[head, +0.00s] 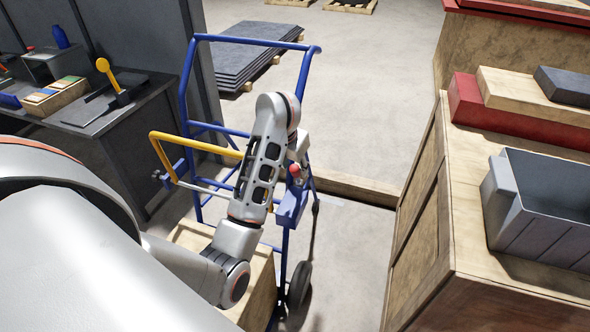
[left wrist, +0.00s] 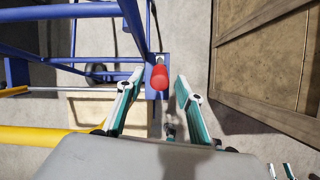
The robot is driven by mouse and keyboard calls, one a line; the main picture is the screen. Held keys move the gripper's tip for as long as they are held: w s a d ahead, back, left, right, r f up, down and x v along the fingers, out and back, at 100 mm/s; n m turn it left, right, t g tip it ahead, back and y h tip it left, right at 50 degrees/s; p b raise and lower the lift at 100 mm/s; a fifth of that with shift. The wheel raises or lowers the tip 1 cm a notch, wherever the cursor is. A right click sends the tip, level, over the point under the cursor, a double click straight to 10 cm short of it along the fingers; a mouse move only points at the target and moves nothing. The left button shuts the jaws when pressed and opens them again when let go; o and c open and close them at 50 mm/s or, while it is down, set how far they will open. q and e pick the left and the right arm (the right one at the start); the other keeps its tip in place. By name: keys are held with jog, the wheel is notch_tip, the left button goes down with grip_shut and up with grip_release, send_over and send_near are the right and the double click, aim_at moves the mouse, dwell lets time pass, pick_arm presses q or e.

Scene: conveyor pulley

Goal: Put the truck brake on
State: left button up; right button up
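The blue hand truck (head: 250,41) stands upright in the middle of the head view. Its brake lever has a red knob (left wrist: 159,77) above a blue bracket (head: 291,207). In the left wrist view, my left gripper (left wrist: 160,76) is open, with one finger on each side of the red knob. I see gaps between the knob and both fingers, so it is not gripped. In the head view my arm hides most of this gripper. Two small fingertips, apparently my right gripper (left wrist: 281,171), show apart at the lower right of the left wrist view.
A yellow bar (head: 198,144) is on the truck's left side, above a wooden box (head: 262,283). A wooden crate (head: 427,235) with a grey bin (head: 540,212) stands at right. A dark workbench (head: 120,125) is at left. Open floor lies behind the truck.

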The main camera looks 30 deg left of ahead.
aim_at(297, 175)
pick_arm(q)
jog(key=shift+x, duration=1.35)
grip_shut()
